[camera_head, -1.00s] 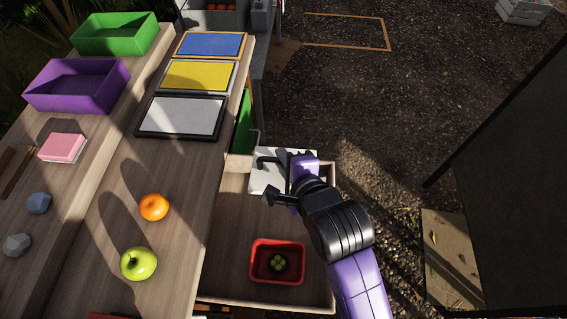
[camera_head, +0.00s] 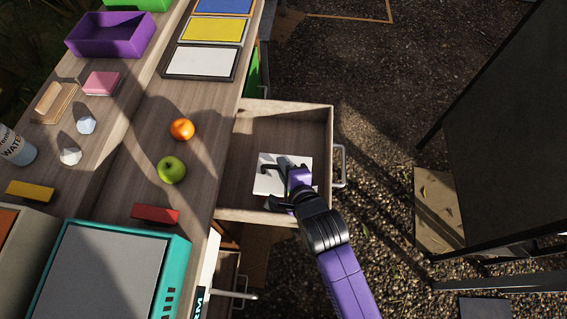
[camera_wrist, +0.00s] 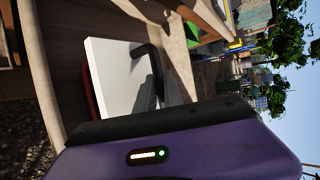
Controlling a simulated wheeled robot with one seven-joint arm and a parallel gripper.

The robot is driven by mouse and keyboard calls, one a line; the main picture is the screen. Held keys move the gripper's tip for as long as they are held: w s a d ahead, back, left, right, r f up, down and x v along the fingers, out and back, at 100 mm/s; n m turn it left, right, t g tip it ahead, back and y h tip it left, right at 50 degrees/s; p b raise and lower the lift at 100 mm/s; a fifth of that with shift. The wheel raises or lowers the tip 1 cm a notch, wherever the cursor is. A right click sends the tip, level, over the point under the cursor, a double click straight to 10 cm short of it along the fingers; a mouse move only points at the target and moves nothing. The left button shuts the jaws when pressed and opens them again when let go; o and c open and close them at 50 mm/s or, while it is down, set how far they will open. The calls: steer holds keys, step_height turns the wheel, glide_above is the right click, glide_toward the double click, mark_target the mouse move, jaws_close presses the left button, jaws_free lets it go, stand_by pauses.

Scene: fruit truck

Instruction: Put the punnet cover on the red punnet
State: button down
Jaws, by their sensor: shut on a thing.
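The punnet cover (camera_head: 266,184) is a flat white square plate with a black handle (camera_head: 268,168). My gripper (camera_head: 284,182) is shut on the cover and is over the open drawer. The wrist view shows the white cover (camera_wrist: 112,80) and its black bent handle (camera_wrist: 152,62). A strip of the red punnet (camera_wrist: 88,96) shows along the cover's left edge in the wrist view. In the head view the cover hides the punnet. I cannot tell whether the cover touches the punnet's rim.
The open wooden drawer (camera_head: 285,125) has free floor behind the cover. On the counter to its left are an orange (camera_head: 182,129), a green apple (camera_head: 171,170) and a red block (camera_head: 155,214). A teal-edged box (camera_head: 105,270) stands at the front left.

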steer(key=shift+w+f+b, duration=0.1)
steer(key=shift+f+b, duration=2.2)
steer(key=shift+r+p, duration=0.1)
steer(key=shift+p, duration=0.3)
steer(key=shift+f+b, duration=0.75)
steer(key=shift+f, duration=0.4)
